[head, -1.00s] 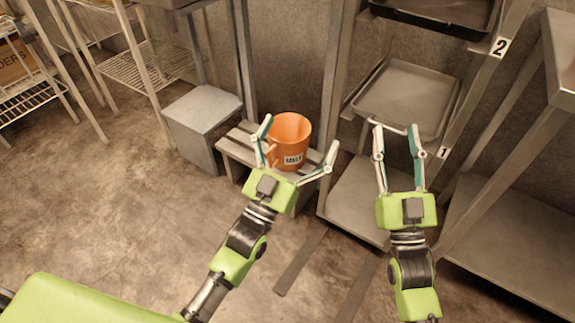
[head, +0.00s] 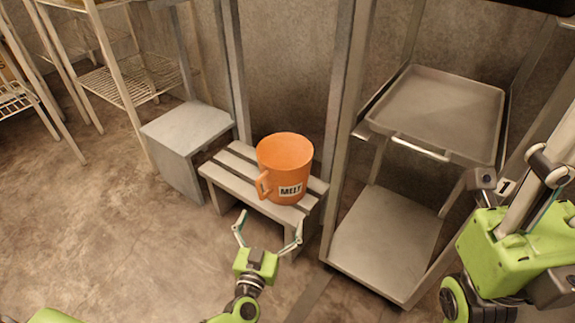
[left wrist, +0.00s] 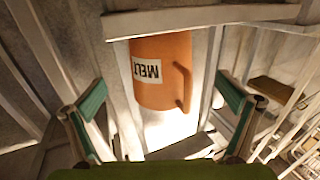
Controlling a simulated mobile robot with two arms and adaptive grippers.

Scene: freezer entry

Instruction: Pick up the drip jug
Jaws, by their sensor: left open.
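The drip jug is an orange jug (head: 284,160) with a white MELT label. It stands upright on a grey slatted stool (head: 225,181), its handle toward the lower left. My left gripper (head: 269,222) is open and empty in front of the stool, apart from the jug. In the left wrist view the jug (left wrist: 157,95) appears upside down beyond the spread fingers (left wrist: 165,110), with its handle at the right. My right gripper (head: 545,180) is at the right edge, seen side-on and partly cut off; its opening is unclear.
A grey box-like step (head: 186,128) stands left of the stool. A rack with a metal tray (head: 440,105) and a lower shelf (head: 385,240) stands to the right. A wire shelf (head: 128,78) is at the upper left. The floor (head: 100,220) at left is clear.

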